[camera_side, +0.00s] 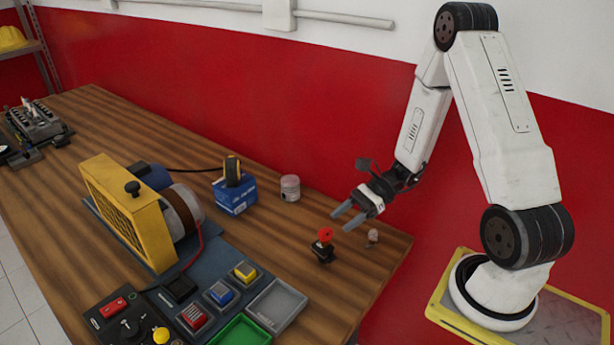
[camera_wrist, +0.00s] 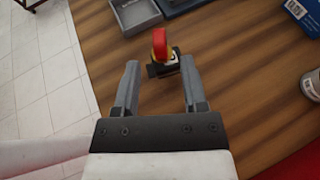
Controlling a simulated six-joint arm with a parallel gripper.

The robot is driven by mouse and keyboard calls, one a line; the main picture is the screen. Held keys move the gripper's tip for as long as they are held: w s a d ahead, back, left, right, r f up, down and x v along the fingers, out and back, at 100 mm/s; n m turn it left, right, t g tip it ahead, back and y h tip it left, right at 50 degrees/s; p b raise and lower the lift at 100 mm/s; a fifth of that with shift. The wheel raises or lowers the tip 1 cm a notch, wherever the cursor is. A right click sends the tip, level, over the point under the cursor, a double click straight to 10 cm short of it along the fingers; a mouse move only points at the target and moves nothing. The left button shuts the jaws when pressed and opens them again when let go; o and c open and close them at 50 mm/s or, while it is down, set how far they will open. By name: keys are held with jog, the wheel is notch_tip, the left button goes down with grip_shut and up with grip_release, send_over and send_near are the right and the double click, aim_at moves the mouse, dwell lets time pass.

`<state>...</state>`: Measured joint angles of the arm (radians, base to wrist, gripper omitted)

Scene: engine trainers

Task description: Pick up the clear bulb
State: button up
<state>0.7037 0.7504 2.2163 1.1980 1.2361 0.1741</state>
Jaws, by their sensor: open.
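The clear bulb (camera_side: 373,236) is a small, pale, greyish thing on the wooden table near its right end in the side view. It is too small to make out in detail, and I cannot see it in the wrist view, where my gripper covers part of the table. My gripper (camera_side: 342,220) is open and empty above the table, its fingers pointing left, with the bulb below and to the right of the fingertips in the side view. In the wrist view my gripper (camera_wrist: 159,66) has its fingers apart with nothing held between them.
A red-topped switch (camera_side: 324,244) stands left of the bulb; it shows just beyond my fingertips in the wrist view (camera_wrist: 160,48). A grey tray (camera_side: 277,304), green tray (camera_side: 243,332), blue box (camera_side: 235,196), metal piston (camera_side: 290,188) and yellow engine trainer (camera_side: 125,215) stand further left.

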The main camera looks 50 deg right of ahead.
dwell(0.4)
jog(key=o, duration=0.3)
jog(key=shift+r, duration=0.1)
